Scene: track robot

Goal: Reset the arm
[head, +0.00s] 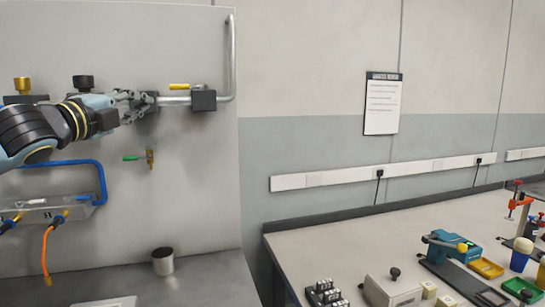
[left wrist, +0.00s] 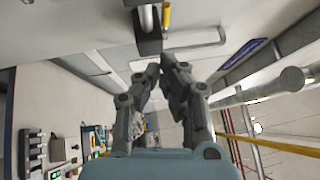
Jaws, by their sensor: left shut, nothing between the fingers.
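My left arm comes in from the left in the head view, raised in front of the grey panel (head: 200,60). My left gripper (head: 148,99) is shut and empty. Its fingertips are close to a black block with a pipe and a yellow-handled valve (head: 180,87); I cannot tell whether they touch. In the left wrist view the two grey fingers (left wrist: 162,66) come together at the tips, with nothing between them. The yellow handle (left wrist: 166,16) shows beyond the tips. My right gripper is not in view.
A green-handled valve (head: 149,158) sits lower on the panel. A workbench (head: 350,240) with a teal tool (head: 448,246) and small trays stands at right. The space before the wall between is clear.

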